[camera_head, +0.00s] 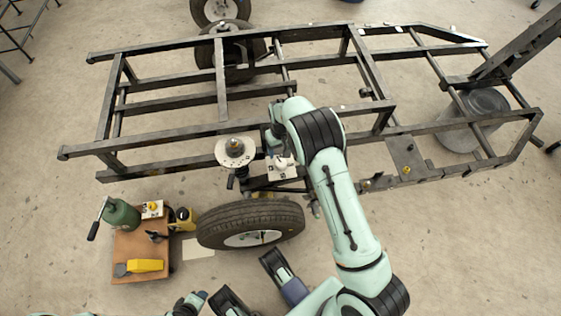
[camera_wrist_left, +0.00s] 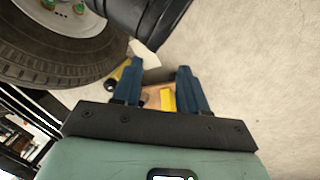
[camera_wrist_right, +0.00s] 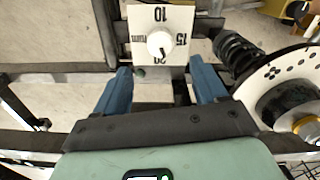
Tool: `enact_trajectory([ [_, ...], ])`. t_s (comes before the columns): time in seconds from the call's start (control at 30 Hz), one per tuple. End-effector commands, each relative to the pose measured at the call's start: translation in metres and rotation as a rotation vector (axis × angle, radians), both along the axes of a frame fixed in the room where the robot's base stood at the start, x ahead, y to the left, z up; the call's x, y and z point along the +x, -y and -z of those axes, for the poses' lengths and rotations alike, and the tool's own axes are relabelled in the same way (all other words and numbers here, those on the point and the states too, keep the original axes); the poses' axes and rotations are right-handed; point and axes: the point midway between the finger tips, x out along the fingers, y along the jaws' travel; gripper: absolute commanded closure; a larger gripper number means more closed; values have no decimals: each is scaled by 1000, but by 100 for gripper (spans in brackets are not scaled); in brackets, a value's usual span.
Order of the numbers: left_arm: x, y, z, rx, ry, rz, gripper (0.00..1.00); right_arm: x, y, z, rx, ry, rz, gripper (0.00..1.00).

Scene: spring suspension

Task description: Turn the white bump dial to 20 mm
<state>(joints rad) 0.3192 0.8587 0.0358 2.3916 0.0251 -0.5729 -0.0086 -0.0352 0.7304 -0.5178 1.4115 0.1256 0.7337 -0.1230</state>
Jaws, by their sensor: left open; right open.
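In the head view the dial (camera_head: 284,161) sits on the frame's near side. My right gripper (camera_wrist_right: 160,78) is open, its fingers short of the knob and apart to either side. In the head view my right gripper (camera_head: 277,141) is partly hidden by its arm. My left gripper (camera_wrist_left: 157,78) is open and empty.
A black steel frame (camera_head: 170,142) spans the scene. A coil spring (camera_wrist_right: 238,52) and perforated disc (camera_head: 236,152) are beside the dial.

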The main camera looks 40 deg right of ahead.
Motion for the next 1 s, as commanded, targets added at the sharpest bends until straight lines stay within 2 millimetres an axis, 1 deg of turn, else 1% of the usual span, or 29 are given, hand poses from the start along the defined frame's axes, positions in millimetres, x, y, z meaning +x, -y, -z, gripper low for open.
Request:
enact_trajectory([
  [0.03, 5, -3, 6, 6, 10, -6, 57, -1, 0, 16, 0, -4, 0, 29],
  [0.2, 17, -10, 16, 24, 43, -19, 57, 0, 0, 51, 1, -3, 0, 29],
  [0.3, 21, -13, 20, 31, 51, -26, 57, -1, 0, 67, 1, -3, -1, 29],
  [0.4, 12, -13, 27, 28, 22, -25, 57, 0, 0, 78, 0, -1, -1, 29],
  [0.57, 6, -14, 31, 27, 4, -25, 57, 0, 0, 86, 1, -1, 0, 29],
  [0.83, 5, -14, 31, 27, 1, -25, 57, 0, 0, 87, 1, 0, 0, 29],
  [0.87, 5, -14, 31, 27, 1, -25, 57, 0, 0, 87, 1, 0, 0, 35],
  [0.9, 5, -14, 31, 27, 1, -25, 57, 0, 0, 87, 1, 0, 0, 48],
  [0.97, 5, -14, 31, 27, 1, -25, 57, 0, 0, 87, 1, 0, -1, 68],
  [1.0, 5, -14, 31, 27, 1, -25, 57, 0, 0, 87, 1, 0, -1, 81],
])
